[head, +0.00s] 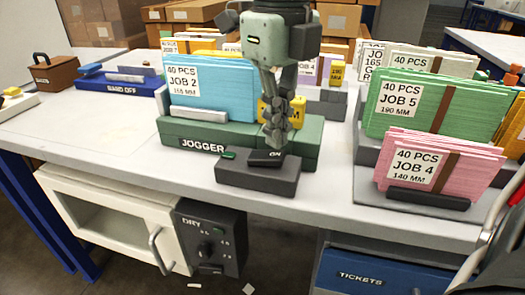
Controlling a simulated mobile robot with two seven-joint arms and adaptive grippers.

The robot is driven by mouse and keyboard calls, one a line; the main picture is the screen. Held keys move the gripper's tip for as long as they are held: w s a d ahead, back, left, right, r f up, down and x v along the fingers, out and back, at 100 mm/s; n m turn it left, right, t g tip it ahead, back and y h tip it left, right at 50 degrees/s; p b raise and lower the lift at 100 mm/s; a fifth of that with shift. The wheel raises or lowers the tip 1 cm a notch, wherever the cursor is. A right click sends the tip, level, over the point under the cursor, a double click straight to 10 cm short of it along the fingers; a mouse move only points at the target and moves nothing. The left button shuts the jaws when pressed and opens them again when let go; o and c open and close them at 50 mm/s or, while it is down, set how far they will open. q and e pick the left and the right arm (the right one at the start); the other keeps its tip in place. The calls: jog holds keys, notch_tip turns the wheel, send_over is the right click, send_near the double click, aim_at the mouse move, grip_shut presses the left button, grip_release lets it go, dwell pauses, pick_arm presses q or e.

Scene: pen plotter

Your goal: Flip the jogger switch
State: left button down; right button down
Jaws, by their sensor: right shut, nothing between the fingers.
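The jogger (240,137) is a green tray labelled JOGGER, holding a stack of blue sheets marked JOB 2 (230,95). In front of it sits a dark switch box (258,184) with a green light on its left and a black switch (263,157) marked ON at its upper middle. My right gripper (274,147) points down from above, its fingers shut and empty. The fingertips are right at the back of the switch; I cannot tell whether they touch it. They hide part of the switch and of the tray front. My left gripper is out of view.
At right, a dark rack holds green JOB 5 sheets (408,105) and pink JOB 4 sheets (437,164). A blue BAND OFF device (120,86) stands at left. Below the table edge are a white dryer (110,215) and a blue TICKETS bin (372,275). The front left tabletop is clear.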

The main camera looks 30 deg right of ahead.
aim_at(276, 154)
jog(key=shift+f+b, duration=1.15)
jog(key=shift+f, duration=0.05)
dwell(1.0)
jog(key=shift+r, duration=0.1)
jog(key=shift+r+p, duration=2.25)
jog(key=shift+r, duration=1.2)
